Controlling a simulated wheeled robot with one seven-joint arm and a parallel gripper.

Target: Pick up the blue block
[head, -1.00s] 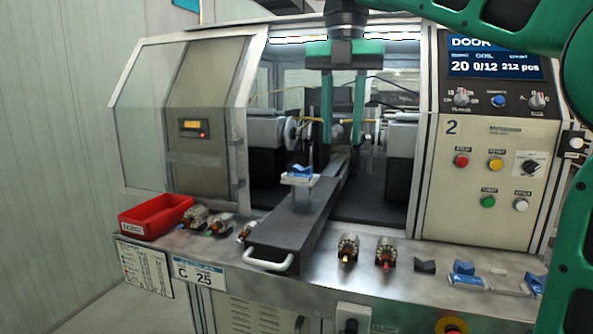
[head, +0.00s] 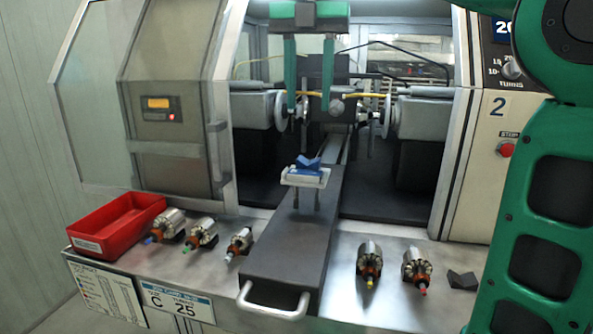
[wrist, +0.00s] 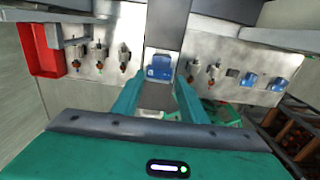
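A blue block (head: 308,163) with a V-shaped top sits on a small white plate on posts (head: 304,178), above the dark slide in the machine's middle. In the wrist view the blue block (wrist: 160,67) shows beyond the fingertips, roughly centred between them. My gripper (head: 309,106) points down with its two green fingers apart and nothing between them. In the head view it appears above the block and apart from it. Two more blue blocks, (wrist: 248,79) and (wrist: 277,84), show at the right in the wrist view; they are outside the current head view.
The dark slide (head: 285,250) has a front handle (head: 273,306). A red bin (head: 115,226) and several armatures (head: 201,233) lie left of it. Two armatures (head: 369,262) and a dark V-block (head: 462,281) lie right. Winding spindles (head: 283,112) stand behind.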

